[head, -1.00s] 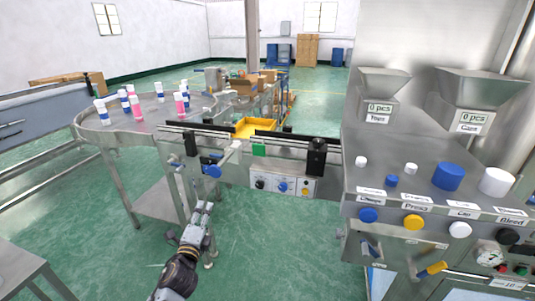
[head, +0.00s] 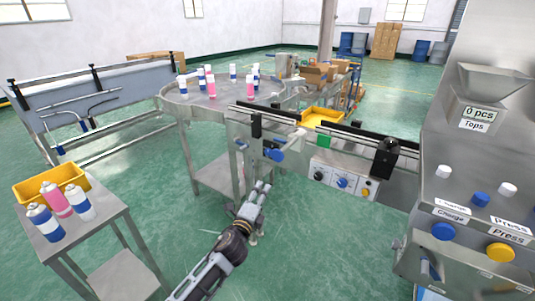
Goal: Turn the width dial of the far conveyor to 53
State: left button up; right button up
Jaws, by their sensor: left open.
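A steel conveyor (head: 402,191) with black guide rails runs from the turntable toward the machine at right. A blue knob (head: 274,155) sits on its near side at the left end, beside a light grey bar. A panel on the same side carries a black knob (head: 319,175), a blue knob (head: 342,183) and a yellow knob (head: 365,191). No width reading is legible. My left gripper (head: 262,187) is open and empty, below and apart from the blue knob by the bar. My right gripper is not in view.
A round turntable (head: 177,107) holds several spray cans. A small steel table (head: 98,226) at left holds cans and a yellow tray (head: 36,187). Another conveyor (head: 100,85) stands at the back left. The crimping machine (head: 462,180) is at right. Green floor lies open between.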

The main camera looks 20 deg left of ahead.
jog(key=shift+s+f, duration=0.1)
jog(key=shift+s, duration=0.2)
pick_arm(q)
jog(key=shift+f, duration=0.1)
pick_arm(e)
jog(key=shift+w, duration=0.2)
